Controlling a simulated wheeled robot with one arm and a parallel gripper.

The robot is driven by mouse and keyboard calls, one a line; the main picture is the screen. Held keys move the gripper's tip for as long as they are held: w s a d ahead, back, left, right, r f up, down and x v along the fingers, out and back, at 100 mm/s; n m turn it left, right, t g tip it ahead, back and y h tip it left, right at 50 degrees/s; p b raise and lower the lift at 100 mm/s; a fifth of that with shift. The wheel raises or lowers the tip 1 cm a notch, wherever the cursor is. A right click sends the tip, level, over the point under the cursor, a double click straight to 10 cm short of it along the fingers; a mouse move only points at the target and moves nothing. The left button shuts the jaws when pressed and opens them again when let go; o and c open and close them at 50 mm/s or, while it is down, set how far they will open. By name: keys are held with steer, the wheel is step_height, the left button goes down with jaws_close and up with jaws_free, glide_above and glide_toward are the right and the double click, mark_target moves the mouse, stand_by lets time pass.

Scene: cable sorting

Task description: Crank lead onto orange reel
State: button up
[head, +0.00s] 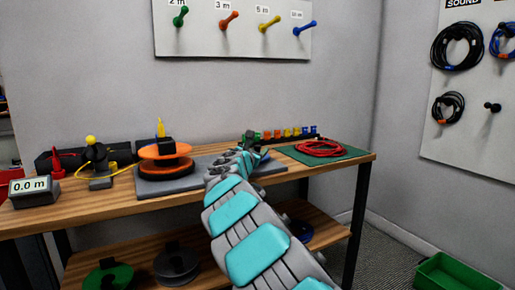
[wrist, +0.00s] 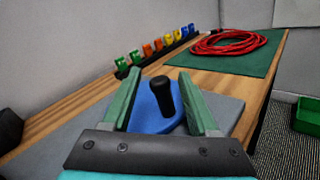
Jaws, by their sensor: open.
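The orange reel (head: 165,150) sits on a grey base on the bench, left of my gripper in the head view. A yellow lead (head: 122,170) runs beside it at the left, near a yellow-topped black post (head: 93,155). A blue crank plate (wrist: 148,116) with an upright black handle (wrist: 162,97) stands on the grey base. My gripper (wrist: 159,74) is open, with its green fingers on either side of the handle in the wrist view. A gap shows on each side of the handle. In the head view my arm and gripper (head: 247,152) hide most of the crank.
The meter (head: 33,186) reads 0.0 m. A red coil (head: 319,148) lies on a green mat (head: 352,153) at the right. A rack of coloured clips (wrist: 158,46) stands along the back. Spare reels (head: 108,278) lie on the lower shelf. A green bin (head: 455,272) is on the floor.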

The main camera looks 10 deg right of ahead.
steer(key=shift+w+d, duration=0.1)
jaws_close()
stand_by(0.6)
stand_by(0.9)
